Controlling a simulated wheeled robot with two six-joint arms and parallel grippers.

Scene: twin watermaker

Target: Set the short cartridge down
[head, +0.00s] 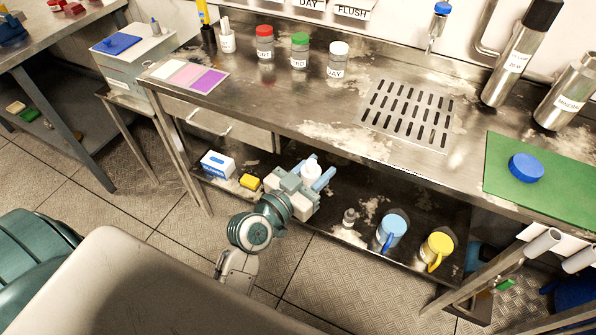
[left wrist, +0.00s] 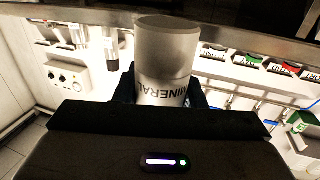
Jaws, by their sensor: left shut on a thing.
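The short cartridge (left wrist: 164,60) is a grey cylinder with a white band reading "MINERAL", upright between my fingers in the left wrist view. In the head view its pale top (head: 311,171) shows between the blue fingers. My left gripper (head: 318,173) is shut on it, in front of the bench's front edge and seen over the lower shelf. The cartridge's lower end is hidden by the gripper. I cannot tell its height above the shelf. My right gripper is not in view.
The steel bench top (head: 300,100) has a drain grate (head: 408,115), several jars and a green mat (head: 540,175).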

